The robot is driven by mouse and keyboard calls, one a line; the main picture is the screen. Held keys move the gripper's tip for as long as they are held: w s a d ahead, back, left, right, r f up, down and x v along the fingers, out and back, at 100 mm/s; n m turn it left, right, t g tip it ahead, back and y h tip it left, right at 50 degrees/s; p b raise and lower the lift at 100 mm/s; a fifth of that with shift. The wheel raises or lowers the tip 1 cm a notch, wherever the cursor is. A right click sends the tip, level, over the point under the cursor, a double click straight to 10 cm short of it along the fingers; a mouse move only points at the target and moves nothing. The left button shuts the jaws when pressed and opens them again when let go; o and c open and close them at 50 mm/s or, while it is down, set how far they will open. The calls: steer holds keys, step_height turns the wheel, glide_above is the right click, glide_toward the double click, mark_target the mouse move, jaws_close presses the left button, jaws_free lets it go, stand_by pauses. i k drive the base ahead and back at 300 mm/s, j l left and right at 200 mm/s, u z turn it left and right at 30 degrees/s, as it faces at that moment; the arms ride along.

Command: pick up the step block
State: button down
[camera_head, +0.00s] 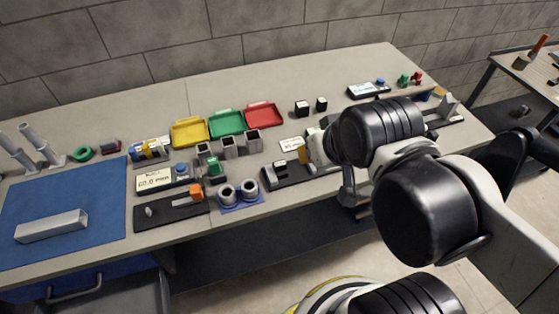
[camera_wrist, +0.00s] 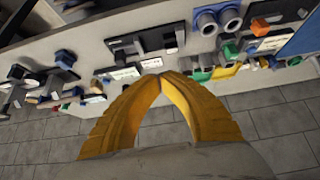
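My gripper (camera_wrist: 161,75) has two yellow fingers whose tips meet in the wrist view, with nothing visible held between them. In the head view the gripper (camera_head: 303,155) is above the middle of the bench, near a black fixture (camera_head: 285,178). I cannot tell for certain which object is the step block. A long pale grey block (camera_head: 52,226) lies on the blue mat (camera_head: 95,210) at the far left, well away from my gripper. A grey angled piece (camera_head: 449,104) stands at the right end of the bench.
Yellow (camera_head: 189,132), green (camera_head: 226,122) and red (camera_head: 262,115) trays line the back. Grey square tubes (camera_head: 229,147) and two upright round tubes (camera_head: 249,190) stand in the middle. A sensor fixture (camera_head: 170,212) is left of them.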

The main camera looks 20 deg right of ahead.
mark_target(280, 168)
steer(key=k+j+z, duration=0.25)
steer(key=k+j, duration=0.25)
steer(key=k+j+z, duration=0.3)
steer(key=k+j, duration=0.2)
steer(key=k, duration=0.05)
